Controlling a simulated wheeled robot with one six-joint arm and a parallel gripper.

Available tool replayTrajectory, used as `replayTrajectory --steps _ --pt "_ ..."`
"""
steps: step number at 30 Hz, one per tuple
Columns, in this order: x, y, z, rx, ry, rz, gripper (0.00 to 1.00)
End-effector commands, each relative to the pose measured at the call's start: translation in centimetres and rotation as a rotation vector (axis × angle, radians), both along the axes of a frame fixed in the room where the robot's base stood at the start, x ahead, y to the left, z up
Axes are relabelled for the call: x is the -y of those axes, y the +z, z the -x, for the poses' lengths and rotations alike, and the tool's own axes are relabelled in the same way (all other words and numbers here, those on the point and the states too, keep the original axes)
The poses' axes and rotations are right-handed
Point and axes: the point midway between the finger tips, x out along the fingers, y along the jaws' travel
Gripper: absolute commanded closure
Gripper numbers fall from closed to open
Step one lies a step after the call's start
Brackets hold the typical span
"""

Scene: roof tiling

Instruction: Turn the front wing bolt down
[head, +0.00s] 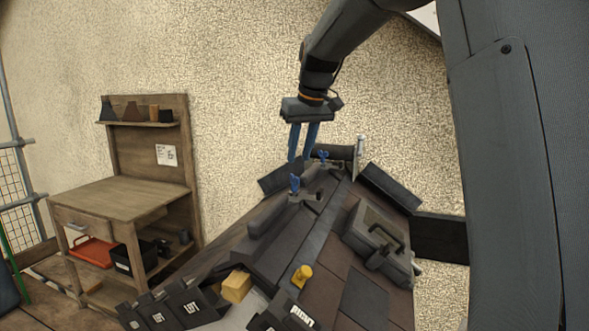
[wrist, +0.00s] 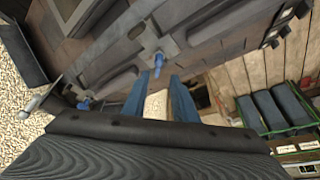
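Two blue wing bolts stand on grey clamp pieces on the tiled roof. The front wing bolt (head: 294,184) is the nearer one in the head view and shows just beyond my fingertips in the wrist view (wrist: 158,61). The rear wing bolt (head: 323,157) stands farther back and also shows at the left of the wrist view (wrist: 84,104). My gripper (head: 299,158) has two blue fingers, spread apart with nothing between them, pointing down above the clamps. In the wrist view the fingertips (wrist: 159,80) stand either side of the front bolt's line, apparently apart from it.
A grey case with a handle (head: 376,238) lies on the roof at right. A yellow block (head: 236,287) and a yellow knob-like piece (head: 302,275) lie in front. A wooden workbench (head: 125,195) stands at left against the wall. Dark tiles (wrist: 272,108) sit at right in the wrist view.

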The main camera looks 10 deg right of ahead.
Motion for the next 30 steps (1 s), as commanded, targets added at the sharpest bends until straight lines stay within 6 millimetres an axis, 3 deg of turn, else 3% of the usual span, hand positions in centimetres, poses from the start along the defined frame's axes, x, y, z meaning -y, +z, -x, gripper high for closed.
replayTrajectory --steps 5,18,29,30 --pt "0.5 -1.1 -0.4 -0.001 -0.009 0.0 0.74" --pt "0.7 -6.5 -2.6 -0.001 -0.017 0.001 0.74" --pt "0.4 -7.2 -2.9 0.0 -0.015 0.0 0.74" --pt "0.4 -7.2 -2.9 0.0 -0.015 0.0 0.78"
